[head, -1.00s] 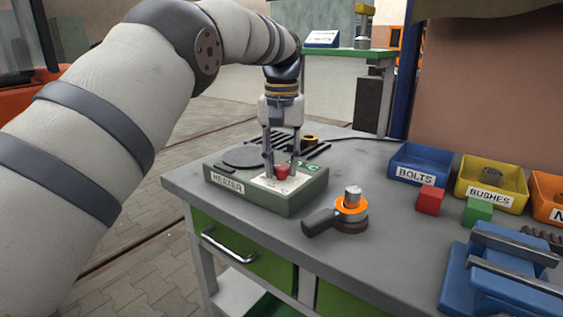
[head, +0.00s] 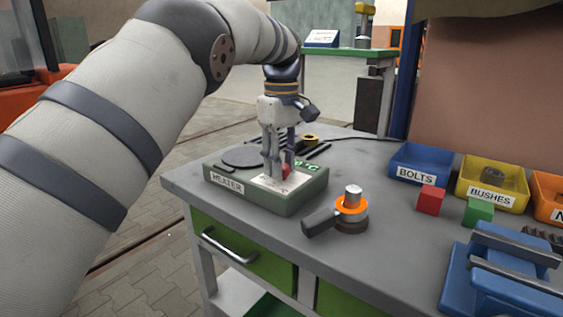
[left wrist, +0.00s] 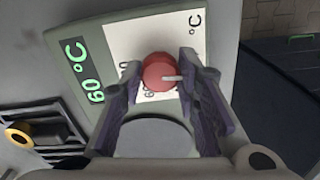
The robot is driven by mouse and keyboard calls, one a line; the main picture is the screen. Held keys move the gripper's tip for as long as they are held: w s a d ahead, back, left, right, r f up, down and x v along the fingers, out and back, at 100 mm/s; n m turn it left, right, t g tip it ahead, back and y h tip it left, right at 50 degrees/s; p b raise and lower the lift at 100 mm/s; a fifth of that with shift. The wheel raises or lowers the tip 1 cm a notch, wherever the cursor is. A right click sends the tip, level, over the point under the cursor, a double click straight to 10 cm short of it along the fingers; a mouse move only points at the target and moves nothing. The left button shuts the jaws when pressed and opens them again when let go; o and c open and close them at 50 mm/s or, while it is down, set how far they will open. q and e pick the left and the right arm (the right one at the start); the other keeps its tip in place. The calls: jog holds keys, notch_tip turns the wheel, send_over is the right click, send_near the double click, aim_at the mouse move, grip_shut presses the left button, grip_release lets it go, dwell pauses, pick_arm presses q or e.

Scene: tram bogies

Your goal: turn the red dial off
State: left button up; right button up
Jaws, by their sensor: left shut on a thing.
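The red dial (left wrist: 160,74) sits on the white scale plate (left wrist: 176,40) of the green heater (head: 290,205). In the left wrist view its pale pointer mark points right, and a green display (left wrist: 88,85) reads 60 °C. The dial shows in the head view (head: 286,170) partly behind the fingers. My left gripper (head: 276,172) reaches down over the heater with its fingers on either side of the dial, shut on it. In the left wrist view the fingers (left wrist: 163,82) flank the dial. Part of the scale is hidden by the dial and fingers. My right gripper is not in view.
The heater's round plate (head: 243,157) lies beside the dial. An orange-ringed tool (head: 351,203) stands right of the heater. Red (head: 430,200) and green (head: 478,211) blocks, bins (head: 419,164) and a blue vise-like fixture (head: 505,270) fill the bench's right side.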

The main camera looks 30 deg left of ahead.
pick_arm(q)
jog(key=shift+s+f+n, duration=0.1)
jog(key=shift+f+n, duration=0.2)
jog(key=shift+n, duration=0.5)
jog(key=o, duration=1.2)
jog(key=shift+c, duration=0.2)
jog(key=shift+r, duration=0.1)
notch_tip(320, 180, up, 7)
jog(key=shift+f, duration=0.1)
jog(key=shift+r, duration=0.35)
